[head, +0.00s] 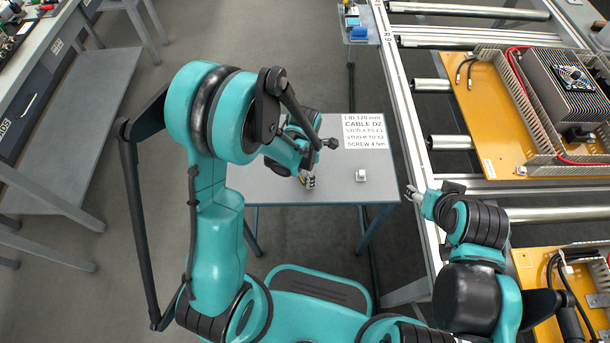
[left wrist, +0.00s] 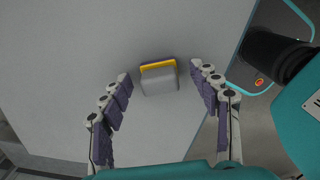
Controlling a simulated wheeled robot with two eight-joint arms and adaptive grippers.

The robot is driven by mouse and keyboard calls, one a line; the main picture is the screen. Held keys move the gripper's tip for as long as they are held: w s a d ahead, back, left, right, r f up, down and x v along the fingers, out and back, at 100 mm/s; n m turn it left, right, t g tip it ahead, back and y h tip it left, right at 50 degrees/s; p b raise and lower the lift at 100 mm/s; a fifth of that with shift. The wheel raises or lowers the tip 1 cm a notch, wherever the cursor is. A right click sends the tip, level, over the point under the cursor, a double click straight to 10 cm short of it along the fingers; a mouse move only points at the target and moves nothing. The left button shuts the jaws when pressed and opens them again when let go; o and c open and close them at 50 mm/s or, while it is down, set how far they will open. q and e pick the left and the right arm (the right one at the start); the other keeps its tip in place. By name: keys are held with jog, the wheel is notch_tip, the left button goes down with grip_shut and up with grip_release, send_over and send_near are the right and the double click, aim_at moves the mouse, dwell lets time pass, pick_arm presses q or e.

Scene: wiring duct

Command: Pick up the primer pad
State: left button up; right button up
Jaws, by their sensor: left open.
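A small grey block with a yellow strip along one edge, which looks like the primer pad (left wrist: 158,82), lies on the grey table in the left wrist view. My left gripper (left wrist: 163,92) is open, with its two fingers on either side of the block and gaps on both sides. In the head view my left gripper (head: 308,183) is low over the table, and it mostly hides the block. My right gripper (head: 412,194) is by the conveyor's near rail, away from the block; its fingers are too small to read.
The small table (head: 270,190) also bears a white cube-like item (head: 361,175) to the right of my left gripper and a printed sign (head: 364,131) behind. The conveyor frame (head: 410,140) runs along the right, with an orange panel (head: 490,130) carrying wiring ducts and cables.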

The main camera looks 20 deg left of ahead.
pick_arm(q)
jog(key=c, duration=1.1)
jog(key=shift+r, duration=0.15)
